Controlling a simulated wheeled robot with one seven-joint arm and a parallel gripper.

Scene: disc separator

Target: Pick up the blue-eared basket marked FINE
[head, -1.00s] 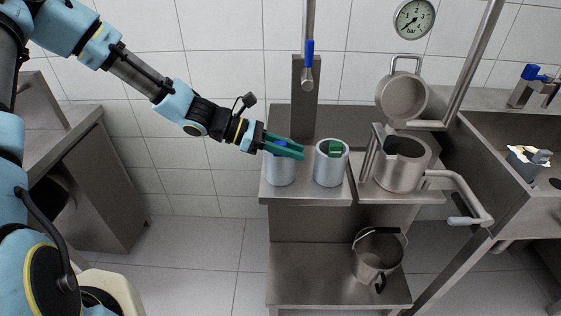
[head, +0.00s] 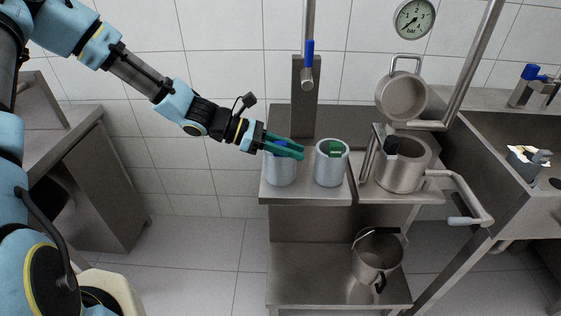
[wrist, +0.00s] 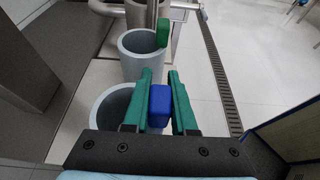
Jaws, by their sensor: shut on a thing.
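The blue ear of a basket (wrist: 160,105) is between the two green fingers of my gripper (wrist: 160,98) in the wrist view, and the fingers are shut on it. In the head view my gripper (head: 289,148) is over the left grey cylinder (head: 281,171) on the steel shelf, and a bit of the blue ear (head: 281,144) shows beside the fingers. The basket's body is inside the cylinder and hidden. No FINE marking can be read. A green-eared piece (head: 336,149) sits in the right grey cylinder (head: 329,168).
A steel pot (head: 402,170) with a black piece at its rim stands right of the cylinders. A tilted steel pan (head: 402,97) is above it. A bucket (head: 377,257) stands on the lower shelf. A steel post (head: 306,95) rises behind the cylinders. The sink is at the right.

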